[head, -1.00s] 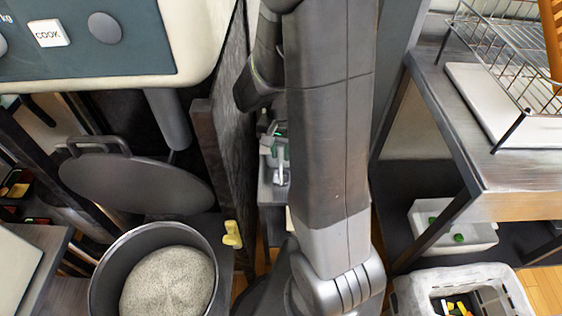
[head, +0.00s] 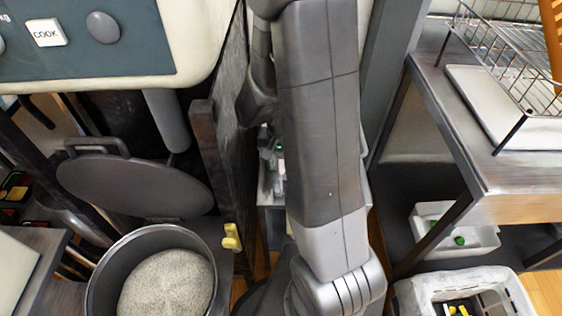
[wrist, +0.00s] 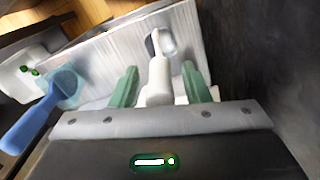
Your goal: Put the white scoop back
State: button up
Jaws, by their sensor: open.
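The white scoop (wrist: 159,80) shows in the wrist view, its handle between the two green fingertips and its rounded head beyond them, against a pale panel. My gripper (wrist: 161,84) is open, with a finger on either side of the handle. I cannot tell whether either finger touches it. A blue scoop (wrist: 42,112) lies to the left of my gripper. In the head view my arm covers most of the space around the gripper, and I cannot make out the white scoop clearly there.
A dark pot (head: 100,277) with pale grainy contents stands at the lower left, its round lid (head: 130,188) behind it. A dark upright panel rises beside my arm. At the right are a metal table (head: 470,160) with a wire rack and a grey crate (head: 408,303) below.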

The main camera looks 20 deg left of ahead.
jog(key=shift+r, duration=0.15)
notch_tip(320, 180, up, 12)
jog(key=shift+r+p, duration=0.1)
jog(key=shift+p, duration=1.05)
notch_tip(320, 180, down, 12)
jog(key=shift+f+b, duration=0.1)
jog(key=shift+b, duration=1)
jog(key=shift+r+p, duration=0.3)
jog(key=shift+r, duration=0.95)
jog(key=shift+f, duration=0.1)
